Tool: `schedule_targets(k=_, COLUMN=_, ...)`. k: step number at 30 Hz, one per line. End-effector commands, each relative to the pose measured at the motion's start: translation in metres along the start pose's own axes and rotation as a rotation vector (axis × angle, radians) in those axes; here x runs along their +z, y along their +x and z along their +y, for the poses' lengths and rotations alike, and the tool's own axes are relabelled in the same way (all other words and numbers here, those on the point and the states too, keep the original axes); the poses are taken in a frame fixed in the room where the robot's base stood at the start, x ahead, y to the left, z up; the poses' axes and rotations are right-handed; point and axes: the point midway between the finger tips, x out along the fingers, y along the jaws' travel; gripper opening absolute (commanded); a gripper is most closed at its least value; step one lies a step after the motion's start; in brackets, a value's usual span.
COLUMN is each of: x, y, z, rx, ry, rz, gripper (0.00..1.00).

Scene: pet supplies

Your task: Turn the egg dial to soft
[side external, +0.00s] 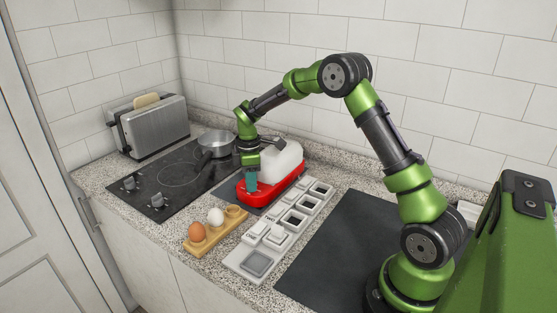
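A red appliance base (276,187) with a white domed lid (281,160) stands on the counter, right of the hob. It looks like an egg cooker. My gripper (251,187) points down at the left front end of the red base, touching it or very close to it. The teal fingers cover that part of the base. No egg dial can be made out; it may be hidden behind the fingers. Whether the fingers are open or shut on something is too small to tell.
A wooden egg holder (213,238) with a brown egg (197,231) and a white egg (216,217) stands in front. A pale tray (240,262) with square compartments lies right of it. A black hob (175,179) holds a saucepan (216,142). A toaster (152,127) stands behind. A dark mat (335,250) is clear.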

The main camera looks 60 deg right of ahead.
Motion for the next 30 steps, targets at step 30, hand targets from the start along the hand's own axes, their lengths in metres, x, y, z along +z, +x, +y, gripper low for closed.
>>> schedule_targets(k=30, x=-0.0005, y=-0.0009, z=0.0001, rx=0.002, ry=0.469, rz=0.0, gripper=0.0)
